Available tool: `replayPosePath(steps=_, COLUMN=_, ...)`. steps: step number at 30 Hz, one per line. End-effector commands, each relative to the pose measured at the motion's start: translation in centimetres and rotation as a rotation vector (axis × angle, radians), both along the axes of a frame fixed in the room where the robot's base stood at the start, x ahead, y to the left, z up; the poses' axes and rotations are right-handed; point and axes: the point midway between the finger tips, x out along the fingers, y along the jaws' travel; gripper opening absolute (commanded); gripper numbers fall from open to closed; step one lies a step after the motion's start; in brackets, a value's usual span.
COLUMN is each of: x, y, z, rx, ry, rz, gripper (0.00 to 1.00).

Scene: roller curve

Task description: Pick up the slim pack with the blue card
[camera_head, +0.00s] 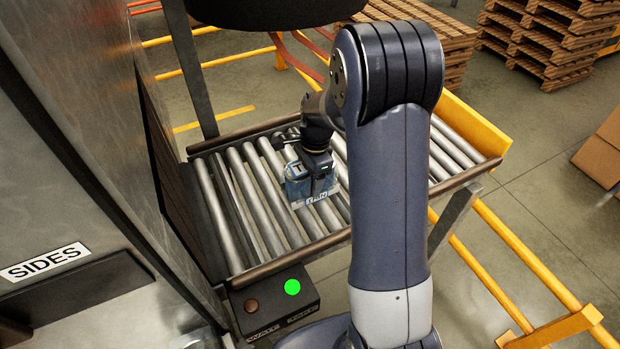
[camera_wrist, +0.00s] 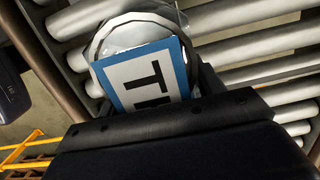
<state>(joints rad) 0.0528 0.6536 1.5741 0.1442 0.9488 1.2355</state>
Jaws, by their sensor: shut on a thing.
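The slim pack with the blue card (camera_head: 297,187) is clear and glassy, with a white label along its lower edge in the head view. My gripper (camera_head: 318,178) is over its right part and shut on it, above or on the rollers; I cannot tell whether the pack touches them. In the wrist view the pack (camera_wrist: 137,30) shows a faceted clear rim around a blue-bordered white card (camera_wrist: 146,77) with a black letter T and part of another. The dark gripper body hides the lower part of the pack and the fingertips.
The roller conveyor (camera_head: 225,190) runs below, with dark side rails and a yellow end plate (camera_head: 470,125). A metal cabinet labelled SIDES (camera_head: 45,262) stands close on the left. A button box (camera_head: 268,313) with a green light sits at the front. Orange rails flank the conveyor.

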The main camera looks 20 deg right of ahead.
Motion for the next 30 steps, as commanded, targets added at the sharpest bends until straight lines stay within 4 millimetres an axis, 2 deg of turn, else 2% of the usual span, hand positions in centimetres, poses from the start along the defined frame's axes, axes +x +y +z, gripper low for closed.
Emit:
replayPosePath(steps=1, x=0.0, y=0.0, z=0.0, rx=0.0, ry=0.0, rz=0.0, gripper=0.43)
replayPosePath(steps=13, x=0.1, y=0.0, z=0.1, rx=0.0, ry=-0.002, rz=0.0, gripper=0.11)
replayPosePath(steps=20, x=0.1, y=0.0, z=0.7, rx=0.0, ry=-0.005, rz=0.0, gripper=0.11)
replayPosePath(steps=23, x=0.2, y=0.0, z=1.9, rx=0.0, ry=-0.007, rz=0.0, gripper=0.11)
replayPosePath(steps=30, x=0.2, y=0.0, z=6.5, rx=-0.001, ry=-0.008, rz=0.0, gripper=0.11)
